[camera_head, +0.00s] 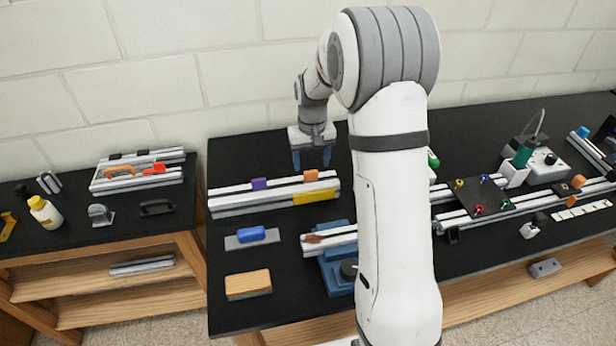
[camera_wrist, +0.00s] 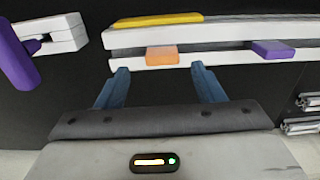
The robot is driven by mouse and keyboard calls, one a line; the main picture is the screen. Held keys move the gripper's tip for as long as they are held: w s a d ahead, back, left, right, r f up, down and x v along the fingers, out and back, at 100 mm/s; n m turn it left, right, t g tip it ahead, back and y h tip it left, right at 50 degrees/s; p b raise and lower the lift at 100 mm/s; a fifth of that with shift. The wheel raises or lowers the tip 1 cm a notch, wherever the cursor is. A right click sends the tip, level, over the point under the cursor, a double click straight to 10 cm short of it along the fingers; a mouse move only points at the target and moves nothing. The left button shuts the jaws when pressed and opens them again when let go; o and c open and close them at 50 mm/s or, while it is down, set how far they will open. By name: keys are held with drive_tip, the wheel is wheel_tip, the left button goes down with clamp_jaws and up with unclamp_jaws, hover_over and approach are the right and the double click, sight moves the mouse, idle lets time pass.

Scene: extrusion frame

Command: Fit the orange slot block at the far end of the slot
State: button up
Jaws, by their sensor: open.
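The orange slot block (camera_head: 310,176) sits at the top of the back extrusion rail (camera_head: 225,190), near its right end. It also shows in the wrist view (camera_wrist: 162,56). A purple block (camera_head: 259,184) sits on the same rail farther left; in the wrist view it is to the right (camera_wrist: 272,49). My gripper (camera_head: 312,158) hangs just behind and above the orange block, with its blue fingers pointing down. In the wrist view my gripper (camera_wrist: 159,69) is open and empty. The orange block appears between and beyond the fingertips. How deep the block sits in the slot cannot be told.
A front rail with a yellow piece (camera_head: 315,197) lies alongside. Nearer are a blue block on a grey plate (camera_head: 251,235), a wooden block (camera_head: 248,284) and a blue vise (camera_head: 338,272). A purple-handled tool (camera_wrist: 18,55) shows in the wrist view. My arm hides the bench middle.

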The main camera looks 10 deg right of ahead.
sight(311, 172)
drive_tip(key=f, duration=0.2)
drive_tip(key=f+p, duration=0.1)
drive_tip(key=f, duration=0.1)
drive_tip(key=shift+s+a, duration=0.15)
drive_tip(key=shift+s, duration=0.1)
drive_tip(key=shift+c, duration=0.4)
drive_tip(key=c, duration=1)
